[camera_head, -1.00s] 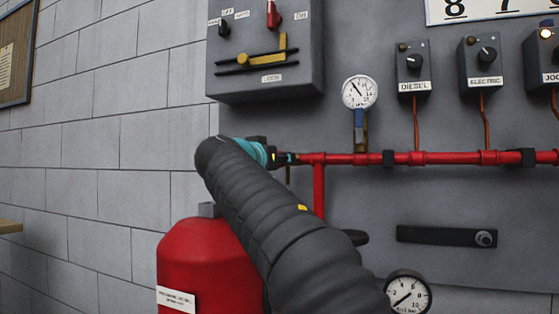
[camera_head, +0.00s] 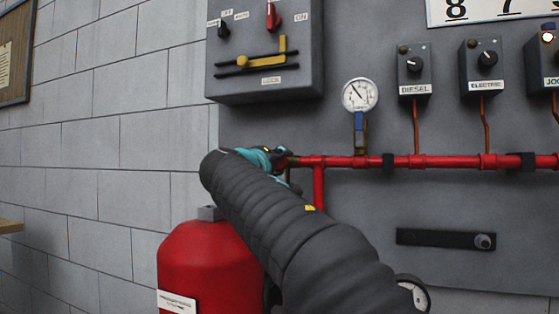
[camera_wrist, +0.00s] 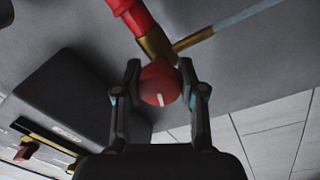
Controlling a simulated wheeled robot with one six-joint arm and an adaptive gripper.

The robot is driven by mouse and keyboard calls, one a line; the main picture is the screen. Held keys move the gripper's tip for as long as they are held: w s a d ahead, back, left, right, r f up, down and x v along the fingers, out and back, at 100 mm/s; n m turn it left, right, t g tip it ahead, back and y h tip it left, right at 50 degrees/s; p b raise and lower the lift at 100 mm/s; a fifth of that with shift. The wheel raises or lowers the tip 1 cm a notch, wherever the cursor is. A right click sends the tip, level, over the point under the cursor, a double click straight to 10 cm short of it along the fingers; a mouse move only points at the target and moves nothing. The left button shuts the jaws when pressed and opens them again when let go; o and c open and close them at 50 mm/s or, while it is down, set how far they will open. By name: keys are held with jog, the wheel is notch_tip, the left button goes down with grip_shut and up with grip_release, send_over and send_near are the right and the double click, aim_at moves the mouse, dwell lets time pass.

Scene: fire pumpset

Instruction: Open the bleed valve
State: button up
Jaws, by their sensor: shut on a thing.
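The bleed valve's round red knob (camera_wrist: 160,86), with a white line on its face, sits between my fingers in the wrist view. Behind it is a brass fitting (camera_wrist: 157,45) at the end of the red pipe (camera_wrist: 133,14). My gripper (camera_wrist: 160,70) is shut on the knob, one finger on each side. In the head view my gripper (camera_head: 283,158) is at the left end of the red pipe (camera_head: 340,161), and my own arm hides most of it and the knob.
A gauge with a blue-handled valve (camera_head: 360,122) stands on the pipe to the right. A grey switch box (camera_head: 265,55) hangs above my gripper. A red tank (camera_head: 205,262) stands below left. Pump control boxes (camera_head: 413,70) line the wall at right.

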jog(key=n+p, duration=0.1)
jog(key=n, duration=0.4)
jog(key=shift+r+p, duration=0.2)
jog(key=shift+p, duration=0.2)
jog(key=n+y+p, duration=0.1)
jog(key=n+p, duration=0.1)
jog(key=n, duration=0.2)
jog(key=shift+n, duration=0.4)
jog(key=n+p, duration=0.2)
jog(key=n, duration=0.1)
jog(key=shift+n, duration=0.4)
jog(key=shift+f+n+y+p, duration=0.15)
jog(key=shift+n+y+p, duration=0.35)
jog(key=shift+n, duration=1.6)
jog(key=o, duration=1.2)
jog(key=shift+c, duration=0.2)
jog(key=shift+s, duration=0.1)
